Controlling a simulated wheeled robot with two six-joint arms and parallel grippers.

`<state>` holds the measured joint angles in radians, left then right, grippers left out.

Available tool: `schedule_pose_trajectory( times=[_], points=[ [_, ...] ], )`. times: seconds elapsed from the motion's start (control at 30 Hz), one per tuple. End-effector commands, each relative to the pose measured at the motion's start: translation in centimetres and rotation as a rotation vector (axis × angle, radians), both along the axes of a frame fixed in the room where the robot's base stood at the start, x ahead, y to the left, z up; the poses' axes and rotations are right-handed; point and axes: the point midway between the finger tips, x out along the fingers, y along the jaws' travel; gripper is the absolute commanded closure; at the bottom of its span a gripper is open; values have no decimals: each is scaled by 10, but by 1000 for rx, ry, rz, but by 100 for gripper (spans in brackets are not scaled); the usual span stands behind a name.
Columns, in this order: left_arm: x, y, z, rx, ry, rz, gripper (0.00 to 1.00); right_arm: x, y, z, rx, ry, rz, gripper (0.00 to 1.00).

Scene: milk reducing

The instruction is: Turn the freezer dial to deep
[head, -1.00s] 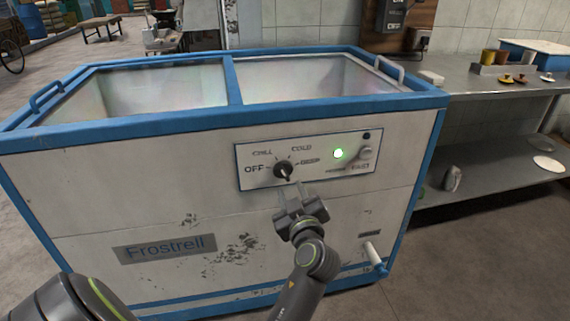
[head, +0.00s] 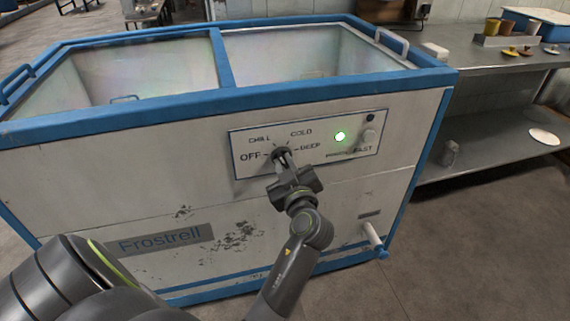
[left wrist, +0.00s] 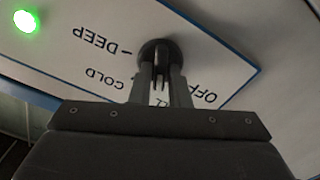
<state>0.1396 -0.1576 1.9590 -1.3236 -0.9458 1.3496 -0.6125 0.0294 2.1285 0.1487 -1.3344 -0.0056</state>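The freezer dial (head: 279,152) is a dark round knob on the white control panel (head: 350,147) of the chest freezer (head: 120,170). OFF, CHILL, COLD and DEEP are printed around it, with DEEP on its right. My left gripper (head: 284,160) is at the dial from below. In the left wrist view the dial (left wrist: 160,52) shows upside down, and the two fingers (left wrist: 161,88) stand apart on either side of its ridge. A narrow gap seems to show beside the ridge, so firm contact is not clear. The dial's pointed setting is hard to read. My right gripper is out of view.
A drain pipe (head: 374,238) sticks out low on the freezer. A metal shelf table (head: 490,70) stands at the right. The floor in front right is clear.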

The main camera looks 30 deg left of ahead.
Motion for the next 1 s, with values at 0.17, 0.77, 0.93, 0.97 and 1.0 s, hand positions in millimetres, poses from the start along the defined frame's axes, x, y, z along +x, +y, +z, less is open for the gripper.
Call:
schedule_pose_trajectory(
  times=[0.17,0.77,0.93,0.97,1.0],
  points=[
    [0,0,0,0,0,0,100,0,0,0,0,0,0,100],
    [1,-1,1,130,152,0,100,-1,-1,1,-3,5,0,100],
    [1,-1,2,231,270,-1,100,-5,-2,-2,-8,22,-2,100],
    [1,-1,2,250,292,-1,100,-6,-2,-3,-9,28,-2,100],
    [1,-1,2,276,321,-1,100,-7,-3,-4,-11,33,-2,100]
  ],
)
